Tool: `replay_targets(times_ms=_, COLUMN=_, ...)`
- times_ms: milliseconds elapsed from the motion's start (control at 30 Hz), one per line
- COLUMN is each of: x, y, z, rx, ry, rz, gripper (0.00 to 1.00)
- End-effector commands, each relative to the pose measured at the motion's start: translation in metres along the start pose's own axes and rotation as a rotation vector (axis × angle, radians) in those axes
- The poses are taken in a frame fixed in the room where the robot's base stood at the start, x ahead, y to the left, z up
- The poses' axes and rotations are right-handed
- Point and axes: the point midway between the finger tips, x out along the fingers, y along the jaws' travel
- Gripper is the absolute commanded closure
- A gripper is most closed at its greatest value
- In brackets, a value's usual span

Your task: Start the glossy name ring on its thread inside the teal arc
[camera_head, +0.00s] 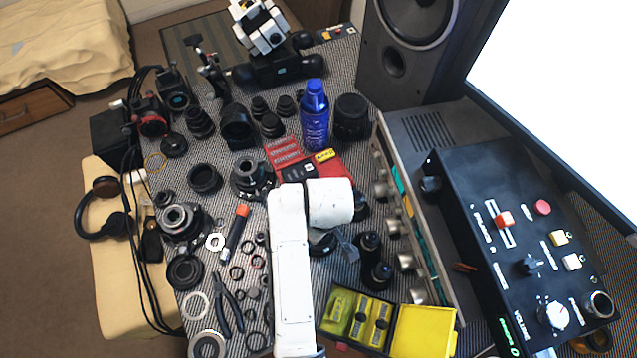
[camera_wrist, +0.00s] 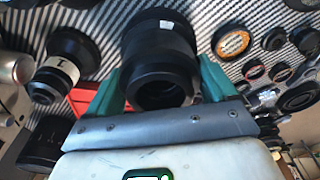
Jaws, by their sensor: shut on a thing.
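My gripper (camera_wrist: 162,76) has a teal finger on each side of a black round part (camera_wrist: 160,94) in the wrist view and is shut on it. Directly beyond is a wide black lens barrel (camera_wrist: 158,48) with a small white label; the border between the two is dark. I cannot tell whether the round part is the name ring, nor whether it touches the barrel's thread. No lettering or teal arc can be made out. In the head view my white arm hides most of the gripper and the work under it.
Lens parts crowd the striped mat, including a black ring (camera_head: 205,179) and a mounted barrel (camera_head: 250,174). A blue bottle (camera_head: 315,120) stands behind. A yellow case (camera_head: 424,330) lies in front, and a black control box (camera_head: 520,240) stands at right. Little mat is free.

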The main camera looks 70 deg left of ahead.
Motion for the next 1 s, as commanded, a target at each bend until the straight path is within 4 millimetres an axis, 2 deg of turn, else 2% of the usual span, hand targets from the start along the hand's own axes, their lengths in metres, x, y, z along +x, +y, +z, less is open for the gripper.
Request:
replay_targets(times_ms=167, x=0.0, y=0.0, z=0.0, rx=0.0, ry=0.001, rz=0.0, gripper=0.44)
replay_targets(times_ms=200, x=0.0, y=0.0, z=0.0, rx=0.0, ry=0.001, rz=0.0, gripper=0.13)
replay_targets(times_ms=333, x=0.0, y=0.0, z=0.0, rx=0.0, ry=0.001, rz=0.0, gripper=0.0)
replay_targets(times_ms=667, x=-0.006, y=0.001, z=-0.001, rx=0.0, ry=0.003, rz=0.002, gripper=0.0)
replay_targets(times_ms=767, x=-0.018, y=0.001, z=-0.001, rx=-0.001, ry=0.004, rz=0.004, gripper=0.0)
replay_targets(times_ms=1000, x=-0.065, y=0.002, z=-0.001, rx=0.0, ry=0.004, rz=0.005, gripper=0.0)
